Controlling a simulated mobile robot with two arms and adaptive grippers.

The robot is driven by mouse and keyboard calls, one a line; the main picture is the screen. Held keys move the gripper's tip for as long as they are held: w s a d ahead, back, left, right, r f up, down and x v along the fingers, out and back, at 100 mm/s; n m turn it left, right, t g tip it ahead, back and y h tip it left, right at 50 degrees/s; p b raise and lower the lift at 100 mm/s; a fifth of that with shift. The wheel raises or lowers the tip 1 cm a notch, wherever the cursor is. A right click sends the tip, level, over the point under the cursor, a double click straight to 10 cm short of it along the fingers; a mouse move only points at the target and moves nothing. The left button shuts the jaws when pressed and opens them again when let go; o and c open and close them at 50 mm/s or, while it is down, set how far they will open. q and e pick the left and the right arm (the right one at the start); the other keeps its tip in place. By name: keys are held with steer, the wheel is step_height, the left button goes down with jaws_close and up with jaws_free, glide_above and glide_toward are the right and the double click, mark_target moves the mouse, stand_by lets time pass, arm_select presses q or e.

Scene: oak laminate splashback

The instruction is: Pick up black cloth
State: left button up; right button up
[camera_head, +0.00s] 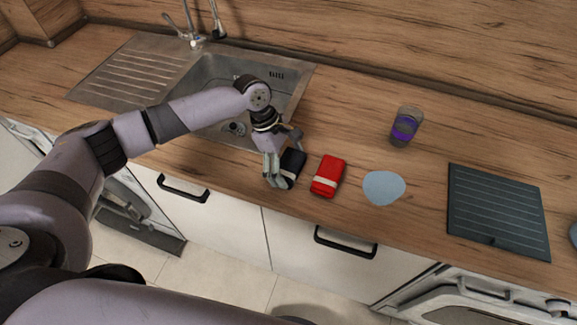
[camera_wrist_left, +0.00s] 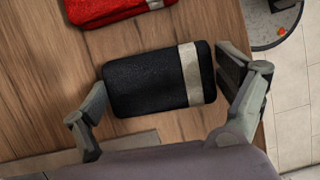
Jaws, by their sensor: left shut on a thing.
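The black cloth (camera_head: 292,167) is a folded black bundle with a pale band near one end. It lies on the wooden counter close to the front edge, left of the red cloth. My left gripper (camera_head: 277,179) is shut on it and partly hides it in the head view. In the left wrist view the black cloth (camera_wrist_left: 150,82) sits between the two fingers of my left gripper (camera_wrist_left: 165,95), one at each end. I cannot tell any gap under it. My right gripper is not in view.
A red folded cloth (camera_head: 328,176) lies close by on the right. Further right are a light blue flat piece (camera_head: 384,188), a glass with a purple band (camera_head: 405,127) and a dark ribbed mat (camera_head: 497,212). The sink (camera_head: 290,82) is behind my left gripper.

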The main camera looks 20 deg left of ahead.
mark_target(289, 163)
arm_select(q)
steer(key=shift+c, duration=0.9)
steer(key=shift+r, duration=0.1)
step_height(289, 163, up, 20)
steer(key=b, duration=0.2)
steer(key=o, duration=0.6)
steer(key=c, duration=0.5)
